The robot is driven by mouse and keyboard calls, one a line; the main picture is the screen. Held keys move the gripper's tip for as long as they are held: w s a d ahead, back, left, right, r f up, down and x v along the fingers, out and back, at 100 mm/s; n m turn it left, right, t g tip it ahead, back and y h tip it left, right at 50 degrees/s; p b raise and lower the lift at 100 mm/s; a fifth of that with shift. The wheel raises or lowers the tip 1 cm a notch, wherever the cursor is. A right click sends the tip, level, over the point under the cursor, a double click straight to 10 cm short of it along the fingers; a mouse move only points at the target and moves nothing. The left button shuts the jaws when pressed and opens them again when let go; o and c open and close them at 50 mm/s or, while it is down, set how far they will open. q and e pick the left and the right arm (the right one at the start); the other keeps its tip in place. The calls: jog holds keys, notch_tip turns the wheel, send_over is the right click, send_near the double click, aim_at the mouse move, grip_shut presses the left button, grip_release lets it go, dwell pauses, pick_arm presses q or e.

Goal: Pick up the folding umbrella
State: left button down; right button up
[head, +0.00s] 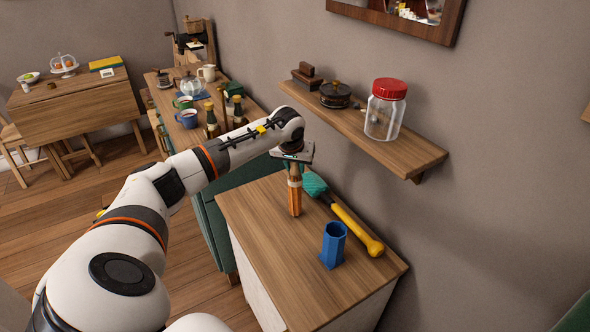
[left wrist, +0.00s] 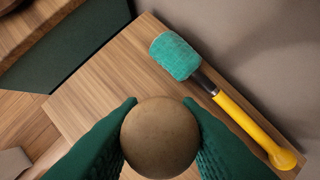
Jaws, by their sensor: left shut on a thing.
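The folding umbrella (head: 295,200) appears to be the slim orange-brown upright thing above the wooden cabinet top. My left gripper (head: 294,172) comes down on it from above and is shut on its upper part. In the left wrist view its round brown end (left wrist: 160,138) sits between the two green fingers of my left gripper (left wrist: 160,108), which touch it on both sides. Its lower end is at or just above the cabinet top; I cannot tell whether it touches. My right gripper is not in view.
A teal-headed tool with a yellow handle (head: 350,223) lies just right of the umbrella, and a blue hexagonal cup (head: 333,245) stands in front. A wall shelf (head: 405,150) with a red-lidded jar (head: 386,112) hangs at the right. The cabinet top's (head: 290,262) front is clear.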

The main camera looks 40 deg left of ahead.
pick_arm(q)
notch_tip(320, 180, up, 18)
jog(key=b, duration=0.3)
jog(key=shift+f, duration=0.25)
jog(key=shift+s+f, duration=0.1)
dwell(0.8)
